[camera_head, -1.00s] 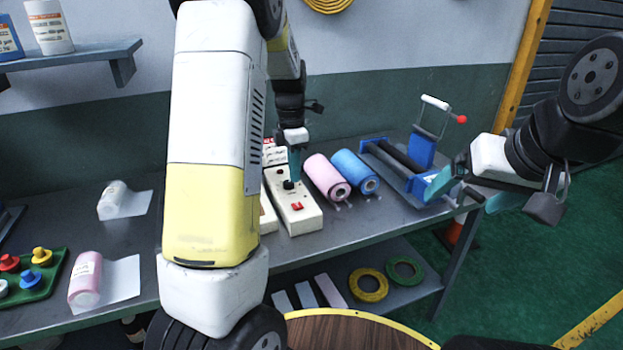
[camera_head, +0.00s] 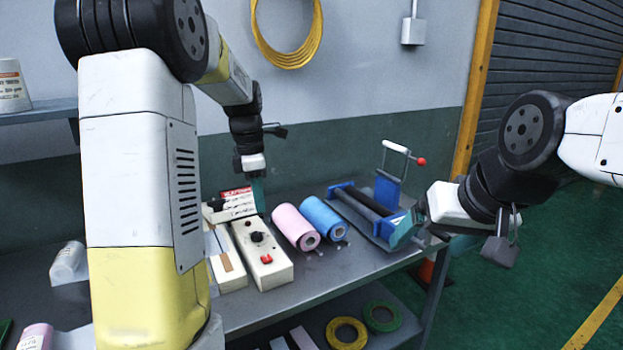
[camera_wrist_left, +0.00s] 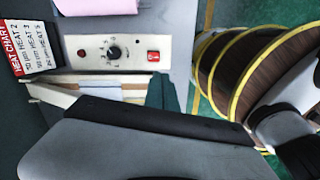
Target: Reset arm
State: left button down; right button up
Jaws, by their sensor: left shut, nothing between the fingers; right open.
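My left gripper (camera_head: 257,190) hangs fingers down above the back of the bench, behind the white control box (camera_head: 262,256) with a black knob and a red switch. It is shut and empty, and apart from the box. The control box also shows in the left wrist view (camera_wrist_left: 85,50), beside the red-headed heat chart (camera_wrist_left: 35,50). My right gripper (camera_head: 425,228) is open at the right end of the bench, by the blue roller frame (camera_head: 395,232). Whether it touches the frame I cannot tell.
A pink roll (camera_head: 293,227) and a blue roll (camera_head: 323,218) lie between the control box and the roller frame. Yellow tape (camera_head: 346,333) and green tape (camera_head: 382,316) rest on the lower shelf. The green floor (camera_head: 540,270) at right is largely clear.

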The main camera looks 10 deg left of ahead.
pick_arm(q)
jog(key=s+d+r+m+t, duration=0.2)
jog(key=s+r+m+t, duration=0.1)
jog(key=s+m, duration=0.8)
jog(key=s+d+r+m+t+h, duration=0.1)
jog(key=s+d+r+m+t, duration=0.2)
jog(key=s+m, duration=0.8)
jog(key=shift+s+d+r+m, duration=0.15)
jog(key=shift+s+d+m, duration=0.05)
jog(key=shift+m, duration=0.3)
